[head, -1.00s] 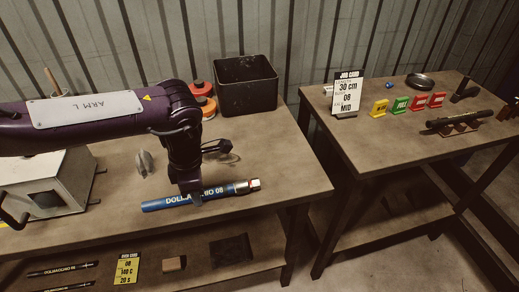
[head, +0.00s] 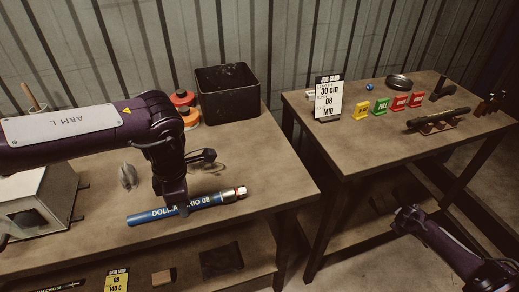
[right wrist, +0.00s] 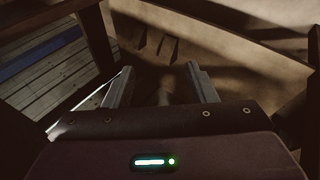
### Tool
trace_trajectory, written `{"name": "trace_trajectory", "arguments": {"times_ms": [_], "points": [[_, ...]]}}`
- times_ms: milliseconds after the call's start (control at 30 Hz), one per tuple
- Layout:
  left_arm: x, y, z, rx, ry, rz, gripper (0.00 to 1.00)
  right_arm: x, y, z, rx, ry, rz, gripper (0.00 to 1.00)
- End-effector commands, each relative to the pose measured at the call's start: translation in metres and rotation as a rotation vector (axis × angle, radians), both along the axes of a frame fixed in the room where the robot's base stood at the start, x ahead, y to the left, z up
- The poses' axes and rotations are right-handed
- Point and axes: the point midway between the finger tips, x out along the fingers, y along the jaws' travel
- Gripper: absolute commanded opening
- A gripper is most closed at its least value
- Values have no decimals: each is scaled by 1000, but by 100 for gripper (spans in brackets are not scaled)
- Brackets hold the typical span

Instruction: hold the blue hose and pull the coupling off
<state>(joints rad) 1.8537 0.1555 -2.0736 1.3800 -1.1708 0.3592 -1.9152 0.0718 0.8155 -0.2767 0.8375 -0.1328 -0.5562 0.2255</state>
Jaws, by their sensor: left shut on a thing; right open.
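The blue hose (head: 160,215) lies along the front of the left table, with white lettering on it. A silver metal coupling (head: 234,194) with a reddish band is on its right end. My left gripper (head: 183,208) reaches down from above and is shut on the blue hose near its middle. My right gripper (right wrist: 160,88) is open and empty in the right wrist view. My right arm shows at the lower right of the head view, low beside the right table and well apart from the hose; its fingertips are not clear there.
A black bin (head: 228,92) and red-orange rolls (head: 184,108) stand at the back of the left table. The right table holds a job card (head: 328,98), coloured tags (head: 381,106) and a dark hose on a rack (head: 438,121). A gap separates the tables.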

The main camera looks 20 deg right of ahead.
Motion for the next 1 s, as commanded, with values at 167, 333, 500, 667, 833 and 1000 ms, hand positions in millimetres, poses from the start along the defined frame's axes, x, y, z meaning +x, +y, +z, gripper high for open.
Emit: {"name": "trace_trajectory", "arguments": {"times_ms": [167,333,500,667,833,1000], "points": [[0,0,0,0,0,0,0,32,-62,89,-121,-52,-35,51],[0,0,0,0,0,0,0,50,-111,177,-231,-99,-78,51],[0,0,0,0,0,0,0,56,-152,270,-342,-148,-130,51],[0,0,0,0,0,0,0,92,-143,344,-338,-279,-140,51],[0,0,0,0,0,0,0,124,-119,416,-302,-424,-133,51],[0,0,0,0,-1,0,0,163,-70,418,-284,-348,90,51]]}}
